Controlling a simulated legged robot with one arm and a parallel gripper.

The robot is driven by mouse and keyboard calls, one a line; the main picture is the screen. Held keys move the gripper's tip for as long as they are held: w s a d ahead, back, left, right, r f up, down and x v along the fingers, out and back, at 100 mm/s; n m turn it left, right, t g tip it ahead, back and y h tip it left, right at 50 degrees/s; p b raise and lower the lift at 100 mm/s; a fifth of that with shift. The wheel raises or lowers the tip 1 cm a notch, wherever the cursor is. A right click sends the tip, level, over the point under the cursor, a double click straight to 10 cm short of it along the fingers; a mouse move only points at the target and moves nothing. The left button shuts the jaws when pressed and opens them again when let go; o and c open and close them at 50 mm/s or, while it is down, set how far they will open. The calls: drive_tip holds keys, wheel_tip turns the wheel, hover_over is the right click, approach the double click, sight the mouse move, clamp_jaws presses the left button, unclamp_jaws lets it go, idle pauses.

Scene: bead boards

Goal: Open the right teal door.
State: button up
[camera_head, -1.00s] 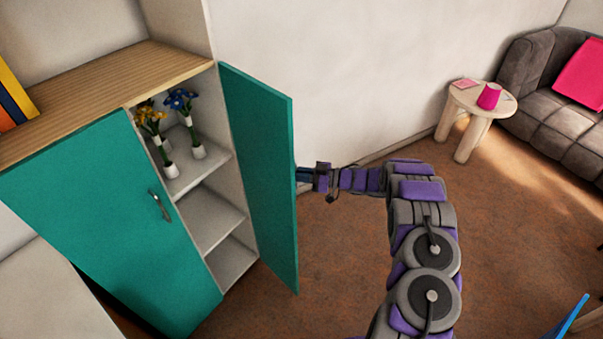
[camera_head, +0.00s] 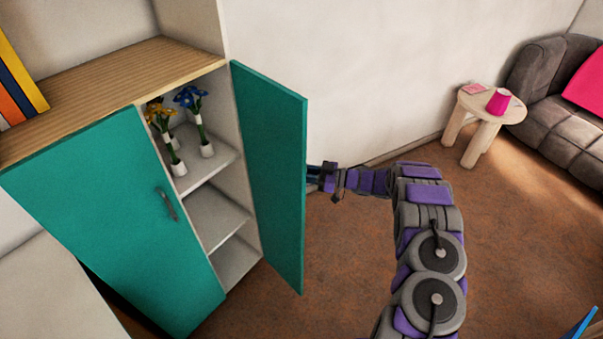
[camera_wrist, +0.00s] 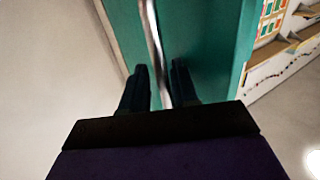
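The right teal door (camera_head: 275,170) stands swung well out from the cabinet, and the shelves behind it show. My gripper (camera_head: 318,176) is at the door's far face, partly hidden by its free edge in the head view. In the wrist view the silver handle (camera_wrist: 153,40) runs between the two dark fingers of my gripper (camera_wrist: 160,82). A narrow gap shows on either side of the handle, so the fingers look open around it. The teal door's face (camera_wrist: 205,40) fills the middle of that view.
The left teal door (camera_head: 115,220) is shut, with its own handle (camera_head: 166,204). Vases of yellow flowers (camera_head: 162,125) and blue flowers (camera_head: 197,115) stand on an inner shelf. Brown floor (camera_head: 360,280) is clear right of the door. A round table (camera_head: 468,107) and grey sofa (camera_head: 540,85) are farther off.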

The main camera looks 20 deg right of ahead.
drive_tip(key=p+v, duration=0.2)
drive_tip(key=v, duration=1.7)
drive_tip(key=shift+w+d+f, duration=0.2)
drive_tip(key=shift+w, duration=0.1)
drive_tip(key=shift+a, duration=0.1)
